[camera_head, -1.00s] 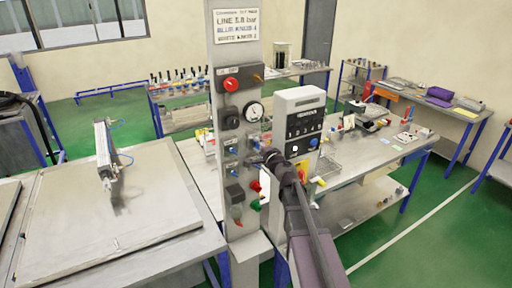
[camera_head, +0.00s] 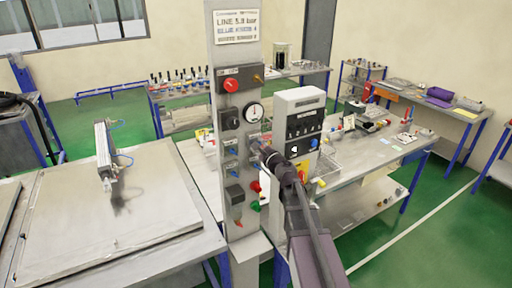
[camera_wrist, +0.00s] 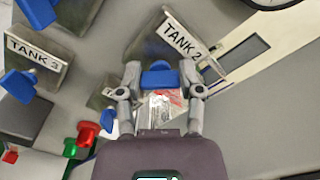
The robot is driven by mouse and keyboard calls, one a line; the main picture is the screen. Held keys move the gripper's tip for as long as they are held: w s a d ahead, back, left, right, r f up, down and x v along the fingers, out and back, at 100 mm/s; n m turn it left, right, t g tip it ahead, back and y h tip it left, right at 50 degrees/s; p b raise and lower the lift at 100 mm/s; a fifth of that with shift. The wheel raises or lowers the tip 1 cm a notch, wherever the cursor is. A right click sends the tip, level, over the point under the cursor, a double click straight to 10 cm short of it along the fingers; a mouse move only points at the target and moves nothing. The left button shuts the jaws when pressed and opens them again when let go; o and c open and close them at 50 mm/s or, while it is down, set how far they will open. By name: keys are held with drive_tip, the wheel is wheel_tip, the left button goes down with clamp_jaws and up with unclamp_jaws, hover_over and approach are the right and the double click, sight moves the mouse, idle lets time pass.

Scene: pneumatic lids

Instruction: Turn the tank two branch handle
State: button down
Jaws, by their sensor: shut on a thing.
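In the wrist view the blue branch handle (camera_wrist: 160,75) sits just below the plate marked TANK 2 (camera_wrist: 180,38). My gripper (camera_wrist: 160,84) is shut on this blue handle, with one finger on each side of it. A silvery fitting shows below the handle between the fingers. In the head view my gripper (camera_head: 262,150) is at the right side of the grey panel post (camera_head: 238,60), below the round gauge (camera_head: 254,112). There the handle is hidden behind my gripper.
The TANK 3 plate (camera_wrist: 35,52) and its blue handle (camera_wrist: 18,86) are close on the left in the wrist view. Red (camera_wrist: 88,133) and green (camera_wrist: 108,118) knobs lie lower. A grey control box (camera_head: 304,125) stands right of the post.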

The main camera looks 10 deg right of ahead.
drive_tip(key=c, duration=1.4)
unclamp_jaws()
drive_tip(key=shift+s, duration=0.1)
drive_tip(key=shift+c, duration=1.3)
unclamp_jaws()
drive_tip(key=shift+f, duration=0.1)
drive_tip(key=v, duration=1.2)
